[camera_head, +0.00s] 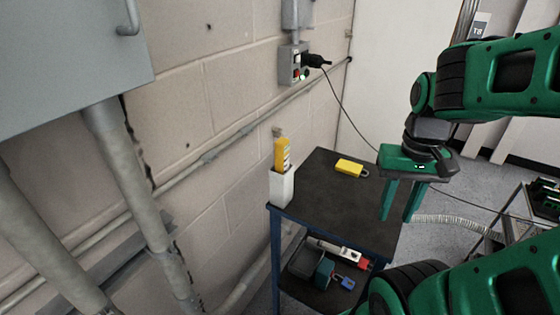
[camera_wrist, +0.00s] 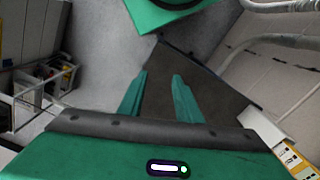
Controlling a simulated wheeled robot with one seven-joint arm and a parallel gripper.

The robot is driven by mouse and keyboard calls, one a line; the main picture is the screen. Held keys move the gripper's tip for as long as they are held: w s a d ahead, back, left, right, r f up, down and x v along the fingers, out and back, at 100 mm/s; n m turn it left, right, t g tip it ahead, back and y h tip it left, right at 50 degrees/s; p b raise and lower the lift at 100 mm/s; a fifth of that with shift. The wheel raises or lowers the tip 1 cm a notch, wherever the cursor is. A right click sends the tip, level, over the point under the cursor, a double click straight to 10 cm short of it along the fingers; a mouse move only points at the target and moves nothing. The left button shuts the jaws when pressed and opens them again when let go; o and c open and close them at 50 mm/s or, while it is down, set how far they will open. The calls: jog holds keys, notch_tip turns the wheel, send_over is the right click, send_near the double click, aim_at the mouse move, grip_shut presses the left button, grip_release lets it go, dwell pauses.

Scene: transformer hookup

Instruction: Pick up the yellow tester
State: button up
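The yellow tester (camera_head: 282,153) stands upright in a white holder (camera_head: 282,188) at the left corner of the dark table top. Its lower part is hidden inside the holder. My gripper (camera_head: 399,219) is open and empty, with its fingers pointing down by the table's right edge. It is well to the right of the tester and apart from it. In the wrist view my gripper (camera_wrist: 160,74) has its fingers apart over the dark table. The tester, with pale labels, shows in part at the bottom right corner (camera_wrist: 298,158).
A yellow padlock (camera_head: 349,167) lies on the table (camera_head: 325,205) between holder and gripper. The block wall is close behind the holder. A grey box with a plugged black cable (camera_head: 316,60) hangs on the wall. Several items, one a blue padlock (camera_head: 346,282), are on the lower shelf.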

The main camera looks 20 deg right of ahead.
jog(key=shift+o, duration=1.4)
jog(key=shift+s+r, duration=0.15)
jog(key=shift+s, duration=0.05)
jog(key=m, duration=0.4)
send_near(282, 156)
jog(key=shift+w+d+f, duration=0.5)
jog(key=shift+w+d, duration=0.05)
jog(key=shift+w, duration=0.05)
jog(key=f, duration=0.4)
jog(key=shift+w+a+f, duration=0.15)
jog(key=shift+a+f, duration=0.15)
jog(key=shift+a, duration=0.1)
jog(key=shift+d+f, duration=0.15)
jog(key=shift+f, duration=2.8)
grip_shut()
